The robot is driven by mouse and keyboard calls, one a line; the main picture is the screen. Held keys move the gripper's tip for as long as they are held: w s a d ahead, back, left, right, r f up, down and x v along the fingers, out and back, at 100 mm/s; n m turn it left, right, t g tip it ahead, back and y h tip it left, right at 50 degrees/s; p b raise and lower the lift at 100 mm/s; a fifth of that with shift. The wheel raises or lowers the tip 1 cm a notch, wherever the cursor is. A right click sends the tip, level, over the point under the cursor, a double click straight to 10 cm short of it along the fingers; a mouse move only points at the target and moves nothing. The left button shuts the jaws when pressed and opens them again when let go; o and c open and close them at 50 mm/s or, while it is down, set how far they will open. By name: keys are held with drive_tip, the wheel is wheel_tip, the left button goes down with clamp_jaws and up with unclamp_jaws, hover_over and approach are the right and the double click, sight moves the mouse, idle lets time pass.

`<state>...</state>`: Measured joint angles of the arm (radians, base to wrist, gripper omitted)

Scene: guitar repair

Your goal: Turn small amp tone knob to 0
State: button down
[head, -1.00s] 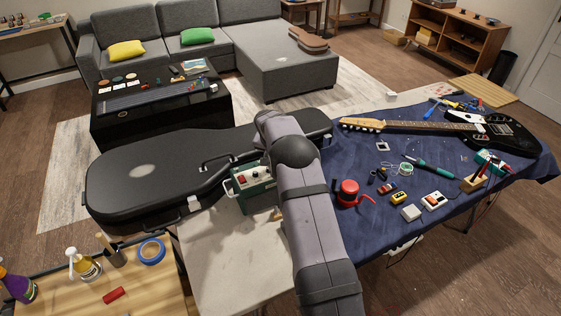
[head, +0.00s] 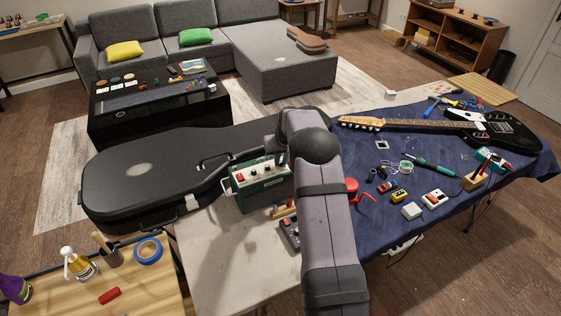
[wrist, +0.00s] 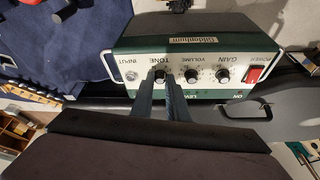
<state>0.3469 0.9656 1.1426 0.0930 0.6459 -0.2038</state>
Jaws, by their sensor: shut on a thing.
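The small amp (head: 264,187) is a dark green box with a pale control panel, standing on the bare part of the table in the head view. The wrist view shows the amp (wrist: 205,57) with its lettering upside down. The tone knob (wrist: 160,74) is a small dark knob between the input jack and the volume knob (wrist: 191,76). My gripper (wrist: 162,80) has its two thin fingers at the tone knob, one on each side, shut on it. The knob's pointer is too small and covered to read. In the head view my arm hides most of the gripper.
The gain knob (wrist: 222,75) and red power switch (wrist: 255,74) lie along the same panel. A black guitar case (head: 140,180) lies left of the amp. A dark pedal (head: 290,234) is partly behind my arm. A red round container (head: 351,186) stands right of my arm.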

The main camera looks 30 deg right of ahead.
drive_tip(key=n, duration=0.1)
drive_tip(key=n+y+b, duration=0.1)
drive_tip(key=shift+d+f+n+b, duration=0.15)
drive_tip(key=shift+d+n+b, duration=0.05)
drive_tip(key=shift+n+b, duration=0.1)
drive_tip(key=shift+n+y+b, duration=0.5)
drive_tip(key=shift+n+b, duration=0.05)
drive_tip(key=shift+n, duration=0.65)
drive_tip(key=c, duration=1.7)
unclamp_jaws()
drive_tip(key=shift+r, duration=0.25)
drive_tip(key=shift+b+v, duration=1.25)
drive_tip(key=shift+v, duration=2.35)
drive_tip(key=shift+d, duration=0.1)
